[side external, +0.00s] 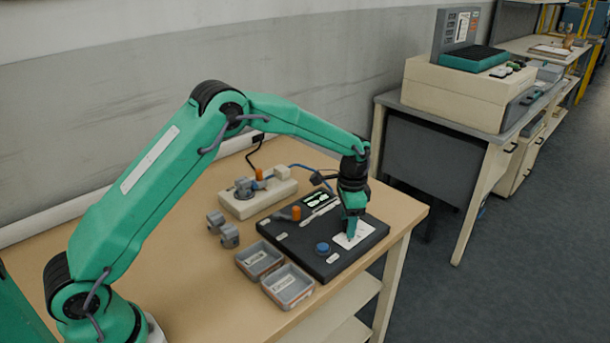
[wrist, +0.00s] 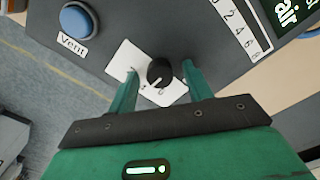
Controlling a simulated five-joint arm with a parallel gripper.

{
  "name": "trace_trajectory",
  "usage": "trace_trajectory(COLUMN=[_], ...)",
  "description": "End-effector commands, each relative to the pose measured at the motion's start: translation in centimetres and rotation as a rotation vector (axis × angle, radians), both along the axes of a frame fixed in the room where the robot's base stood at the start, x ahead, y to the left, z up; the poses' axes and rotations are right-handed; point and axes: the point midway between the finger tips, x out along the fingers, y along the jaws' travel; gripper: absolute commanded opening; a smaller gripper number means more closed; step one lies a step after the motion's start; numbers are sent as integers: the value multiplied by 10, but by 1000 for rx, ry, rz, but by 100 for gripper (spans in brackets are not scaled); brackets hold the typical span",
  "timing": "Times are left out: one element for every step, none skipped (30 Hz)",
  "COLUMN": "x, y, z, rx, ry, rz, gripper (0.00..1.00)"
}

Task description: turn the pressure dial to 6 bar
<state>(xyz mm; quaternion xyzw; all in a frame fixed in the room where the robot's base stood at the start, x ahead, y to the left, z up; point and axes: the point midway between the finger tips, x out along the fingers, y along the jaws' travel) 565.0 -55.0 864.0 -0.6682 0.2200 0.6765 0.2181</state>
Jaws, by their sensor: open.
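The pressure dial (wrist: 160,71) is a round black knob with a pale pointer mark, on a white scale card (wrist: 122,58) set in the black panel (wrist: 180,20). My gripper (wrist: 160,69) is open, with one green finger on each side of the knob. I cannot tell whether either finger touches it. The pointer mark is toward the wrist; most figures on the card are hidden or too small to read. In the side view my gripper (side external: 350,235) points down over the white card (side external: 343,242) and hides the knob.
A blue Vent button (wrist: 76,18) is near the dial. In the side view, an orange-topped lever (side external: 296,213), two grey trays (side external: 247,272) and grey rolls (side external: 229,236) stand nearby.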

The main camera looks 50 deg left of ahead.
Motion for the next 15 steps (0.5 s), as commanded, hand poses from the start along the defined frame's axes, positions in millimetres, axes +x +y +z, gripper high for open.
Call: trace_trajectory(x=[0,0,0,0,0,0,0,0,0,0,0,0,0,0,0], y=[0,0,0,0,0,0,0,0,0,0,0,0,0,0,0], z=[0,0,0,0,0,0,0,0,0,0,0,0,0,0,0], rx=[0,0,1,1,1,1,1,1,1,0,0,0,0,0,0], ry=[0,0,1,1,1,1,1,1,1,0,0,0,0,0,0], rz=[0,0,0,0,0,0,0,0,0,0,0,1,2,4,7], gripper=[50,50,42,37,31,23,17,11,6,6,6,6,6,6,6])
